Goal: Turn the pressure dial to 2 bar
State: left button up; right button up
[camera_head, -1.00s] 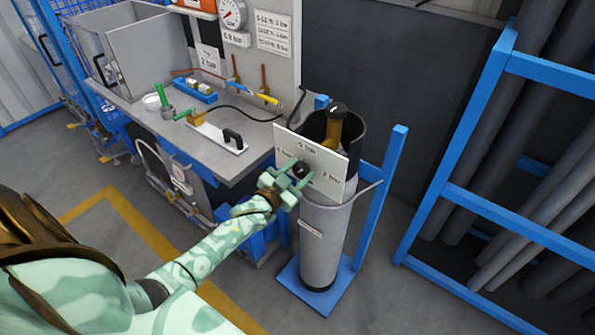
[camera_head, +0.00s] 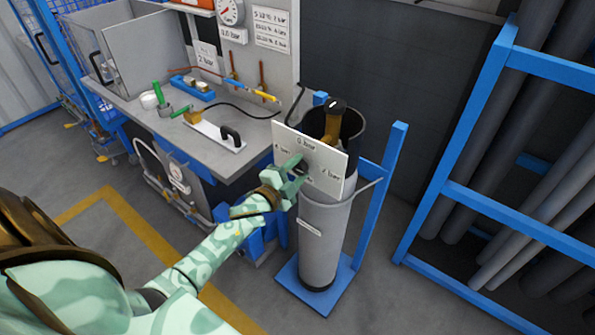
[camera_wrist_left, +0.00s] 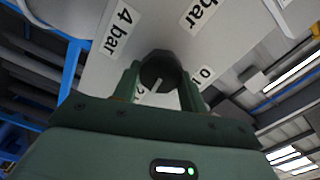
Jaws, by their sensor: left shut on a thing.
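The pressure dial is a black knob (camera_head: 301,166) on a tilted white panel (camera_head: 325,173) in front of a grey gas cylinder. The left wrist view shows the knob (camera_wrist_left: 160,68) between my fingers, with a white pointer mark on its face. A "4 bar" label (camera_wrist_left: 119,30) is legible there; the label near the pointer is partly hidden by a finger. My left gripper (camera_head: 294,170) is shut on the knob; it also shows in the left wrist view (camera_wrist_left: 160,85). A card reading "2 bar" (camera_head: 207,59) hangs behind the bench. My right gripper is out of view.
A round gauge (camera_head: 230,11) with a small readout (camera_head: 234,35) is on the back board. The grey bench (camera_head: 225,155) left of the panel holds small tools and a plate with a black handle. A blue rack (camera_head: 480,205) of pipes stands right.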

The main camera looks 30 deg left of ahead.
pick_arm(q)
jog(key=shift+f+m, duration=0.1)
jog(key=shift+m, duration=0.5)
jog(key=o, duration=1)
jog(key=s, duration=1.1)
jog(key=s+a, duration=0.1)
jog(key=s, duration=0.4)
jog(key=shift+s+a, duration=0.1)
jog(key=shift+s, duration=0.05)
